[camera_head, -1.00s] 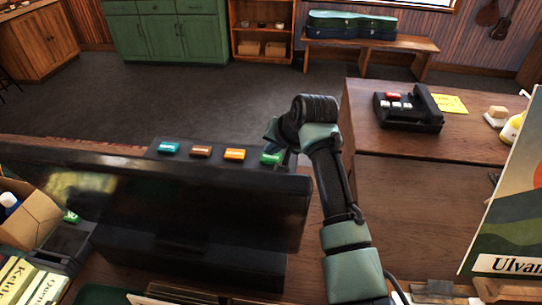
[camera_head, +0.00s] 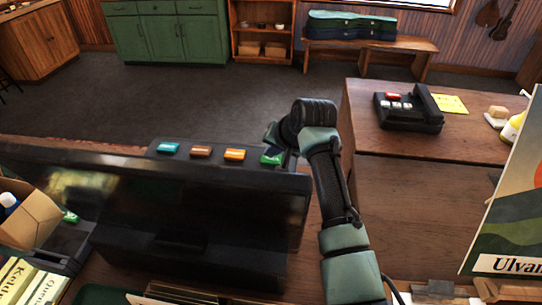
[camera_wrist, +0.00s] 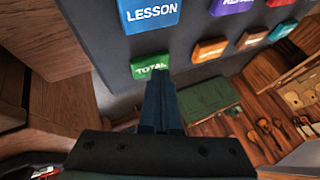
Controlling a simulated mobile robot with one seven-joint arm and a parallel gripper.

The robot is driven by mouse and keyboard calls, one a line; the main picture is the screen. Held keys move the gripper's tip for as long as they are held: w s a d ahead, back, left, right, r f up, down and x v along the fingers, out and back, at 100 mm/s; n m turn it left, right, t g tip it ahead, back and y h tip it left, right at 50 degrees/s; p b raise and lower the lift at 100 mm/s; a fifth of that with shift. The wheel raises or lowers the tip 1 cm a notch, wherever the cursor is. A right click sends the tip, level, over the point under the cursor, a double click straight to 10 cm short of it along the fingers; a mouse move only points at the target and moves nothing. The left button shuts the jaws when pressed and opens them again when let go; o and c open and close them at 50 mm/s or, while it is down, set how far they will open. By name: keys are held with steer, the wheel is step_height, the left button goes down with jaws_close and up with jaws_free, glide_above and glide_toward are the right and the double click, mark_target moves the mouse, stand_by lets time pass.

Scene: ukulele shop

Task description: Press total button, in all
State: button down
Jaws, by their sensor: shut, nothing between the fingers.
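The green TOTAL button (camera_wrist: 149,66) is on the dark button panel (camera_wrist: 120,45) in the wrist view. My gripper (camera_wrist: 161,76) is shut and empty. Its fingertips overlap the button's lower right edge in the wrist view. I cannot tell whether they touch it. The fingertips are not clear in the head view.
A blue LESSON button (camera_wrist: 150,14) is close to TOTAL. Orange (camera_head: 234,155), brown (camera_head: 201,151) and teal (camera_head: 169,147) buttons line the panel.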

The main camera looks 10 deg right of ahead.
mark_target(271, 160)
steer(key=shift+r, duration=0.1)
steer(key=shift+r+p, duration=0.8)
steer(key=shift+p, duration=0.1)
step_height(271, 160, up, 5)
steer(key=p, duration=0.4)
steer(key=shift+p, duration=0.35)
